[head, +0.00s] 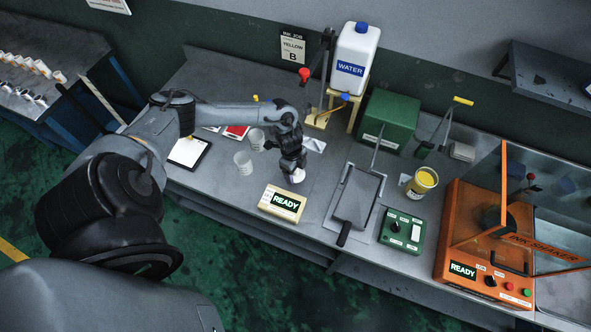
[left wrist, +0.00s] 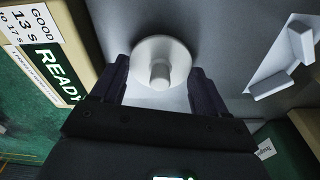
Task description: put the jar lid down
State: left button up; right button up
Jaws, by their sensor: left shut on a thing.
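The jar lid (left wrist: 160,49) is a round white disc with a short knob, seen in the left wrist view between my two dark fingers. My left gripper (head: 287,172) is shut on it and points down over the grey bench. I cannot tell whether the lid touches the bench. My right gripper is in neither view.
The cream box reading READY (head: 282,203) stands close by. Two clear cups (head: 243,163) are to the left, and a grey tray with a handle (head: 357,196) is to the right. A yellow tin (head: 421,184), green control box (head: 402,232) and orange shaker (head: 470,235) stand farther right.

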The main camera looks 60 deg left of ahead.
pick_arm(q)
jog(key=shift+f, duration=0.2)
jog(key=o, duration=1.1)
jog(key=shift+r, duration=0.1)
jog(key=shift+c, duration=0.2)
